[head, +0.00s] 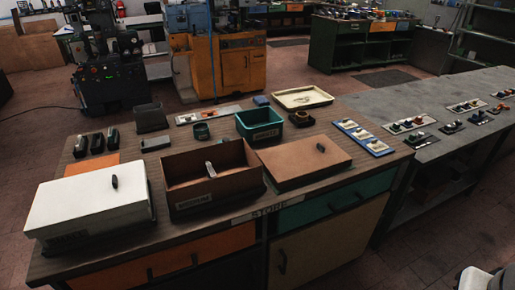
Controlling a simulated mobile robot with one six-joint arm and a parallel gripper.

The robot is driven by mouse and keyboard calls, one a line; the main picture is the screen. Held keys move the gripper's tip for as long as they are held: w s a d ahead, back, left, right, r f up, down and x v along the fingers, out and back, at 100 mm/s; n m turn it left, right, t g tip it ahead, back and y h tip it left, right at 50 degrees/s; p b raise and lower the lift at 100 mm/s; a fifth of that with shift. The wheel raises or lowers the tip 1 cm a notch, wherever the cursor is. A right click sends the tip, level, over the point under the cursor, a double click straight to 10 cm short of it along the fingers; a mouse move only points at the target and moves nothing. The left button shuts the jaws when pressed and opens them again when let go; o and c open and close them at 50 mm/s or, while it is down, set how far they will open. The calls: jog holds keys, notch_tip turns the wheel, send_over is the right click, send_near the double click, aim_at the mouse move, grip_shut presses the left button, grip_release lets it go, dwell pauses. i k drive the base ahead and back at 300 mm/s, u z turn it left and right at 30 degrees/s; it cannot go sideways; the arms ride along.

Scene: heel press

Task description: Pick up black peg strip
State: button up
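Several flat strips with small upright pieces lie on the grey bench at the right. A dark strip (420,141) near that bench's front left corner looks most like the black peg strip, but it is too small to be sure. A paler strip (409,125) lies just behind it. Another dark strip (452,127) lies to its right, with one more (481,118) further right. A blue strip (362,138) with pale pieces lies on the brown table's right end. My gripper is not in view; a pale rounded part at the bottom right corner may be my arm.
The brown table holds a white lidded box (88,200), an open brown box (212,190), a brown flat lid (300,163), a green bin (259,123) and a cream tray (302,97). The grey bench (450,150) adjoins it. Floor is clear at the lower right.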

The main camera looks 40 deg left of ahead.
aim_at(211, 173)
jog(key=u, duration=2.05)
jog(key=i, duration=0.95)
jog(key=z, duration=0.05)
